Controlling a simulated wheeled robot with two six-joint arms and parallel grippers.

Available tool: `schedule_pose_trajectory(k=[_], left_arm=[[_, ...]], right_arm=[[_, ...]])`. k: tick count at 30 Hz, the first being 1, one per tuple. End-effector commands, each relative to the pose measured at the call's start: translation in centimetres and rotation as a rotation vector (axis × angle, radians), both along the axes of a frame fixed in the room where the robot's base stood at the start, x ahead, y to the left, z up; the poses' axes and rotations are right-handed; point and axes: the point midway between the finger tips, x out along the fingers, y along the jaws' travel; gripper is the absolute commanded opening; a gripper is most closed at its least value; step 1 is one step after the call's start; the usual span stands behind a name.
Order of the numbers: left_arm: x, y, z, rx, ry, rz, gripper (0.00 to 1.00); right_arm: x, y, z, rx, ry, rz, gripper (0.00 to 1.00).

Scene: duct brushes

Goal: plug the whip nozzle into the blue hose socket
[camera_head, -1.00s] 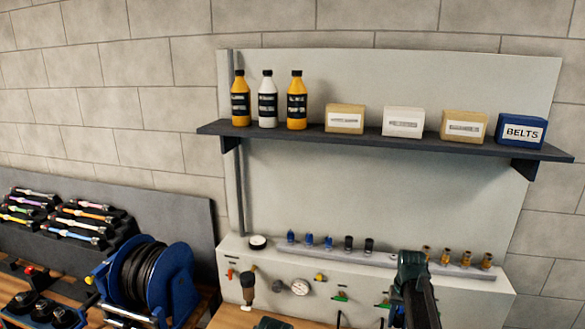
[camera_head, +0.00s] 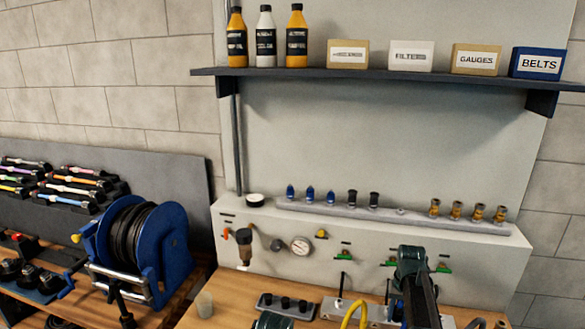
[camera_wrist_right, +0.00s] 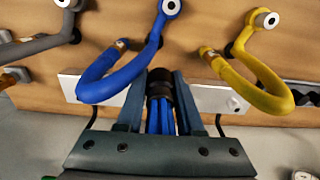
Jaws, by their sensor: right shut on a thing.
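My right gripper (camera_wrist_right: 159,80) is shut on a dark nozzle (camera_wrist_right: 160,92) with blue strands, seen between its fingers in the right wrist view. The blue hose (camera_wrist_right: 105,85) curves down just left of the gripper, and its brass-tipped end (camera_wrist_right: 121,44) lies up and to the left. A ring-shaped white-centred fitting (camera_wrist_right: 171,7) tops the hose. I cannot tell whether the nozzle touches the hose. In the head view my right gripper (camera_head: 417,290) is above the bench, hiding most of the blue hose. A dark piece of my left gripper (camera_head: 273,321) shows at the bottom edge; its jaws are hidden.
A yellow hose (camera_wrist_right: 270,85) loops right of the gripper and a grey hose (camera_wrist_right: 40,45) lies left. A rail (camera_head: 330,212) holds blue, black and brass fittings, with one bare spot. A blue hose reel (camera_head: 165,250) stands left. A shelf (camera_head: 400,78) hangs above.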

Motion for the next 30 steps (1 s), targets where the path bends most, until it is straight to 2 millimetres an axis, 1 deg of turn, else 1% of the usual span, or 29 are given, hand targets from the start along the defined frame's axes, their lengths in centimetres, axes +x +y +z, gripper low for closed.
schedule_pose_trajectory(k=[1,2,14,17,25,27,30], left_arm=[[0.0,0.0,-0.9,0.000,0.000,-0.001,0.50],[0.0,0.0,-1.0,0.000,0.000,-0.001,0.50],[0.0,0.0,-1.0,0.000,0.000,-0.002,0.50],[0.0,0.0,-1.1,0.000,0.000,-0.001,0.50],[0.0,0.0,-1.6,0.000,0.000,-0.001,0.50],[0.0,0.0,-1.6,0.000,0.000,-0.001,0.50],[0.0,0.0,-1.6,0.000,0.000,-0.001,0.50]], right_arm=[[0.0,0.0,-0.9,0.000,0.000,0.000,0.00],[0.0,0.0,-1.0,0.000,0.000,0.000,0.00],[-0.2,0.1,-0.9,0.000,0.000,0.000,0.00],[-1.3,0.5,-1.1,0.000,0.000,0.000,0.00],[-7.1,2.8,-1.6,0.000,0.000,0.000,0.00],[-7.7,3.0,-1.6,0.000,0.000,0.000,0.00],[-7.6,3.0,-1.6,0.000,0.000,0.000,0.00]])
